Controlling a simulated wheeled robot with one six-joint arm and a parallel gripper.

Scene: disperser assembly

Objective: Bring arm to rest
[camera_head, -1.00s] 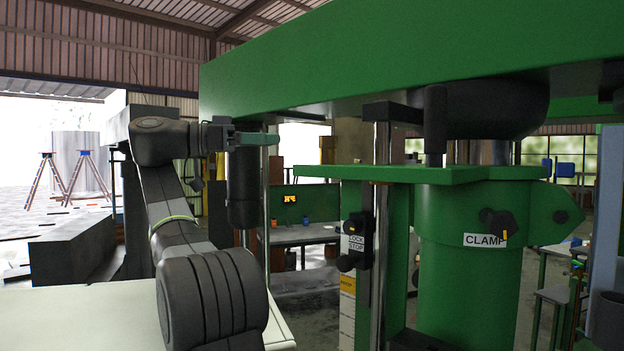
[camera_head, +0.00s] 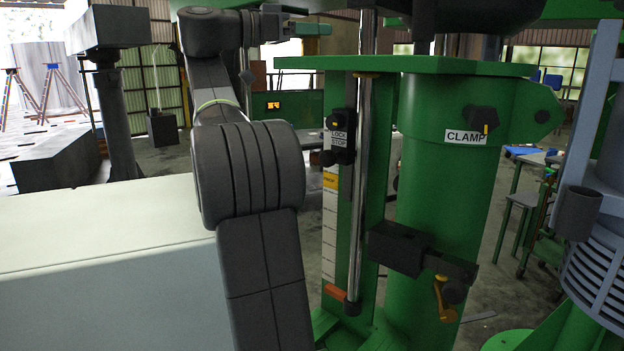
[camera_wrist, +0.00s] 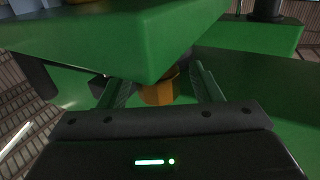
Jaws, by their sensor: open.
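My arm rises in the left middle of the head view and bends at the top toward the right. My gripper (camera_head: 312,29) is near the upper edge there, with its green fingers pointing right, close to the green disperser (camera_head: 440,190). In the wrist view, my gripper (camera_wrist: 160,90) has its two green fingers spread apart. An orange-yellow part (camera_wrist: 158,92) shows between them, under the corner of a green plate (camera_wrist: 110,40). I cannot tell whether a finger touches the plate or that part.
The disperser carries a CLAMP label (camera_head: 465,137), a clamp knob (camera_head: 481,119), a lock block (camera_head: 339,135) and a yellow-orange handle (camera_head: 444,300). A grey vessel (camera_head: 600,240) stands at the right. Open floor (camera_head: 150,160) shows behind my arm at the left.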

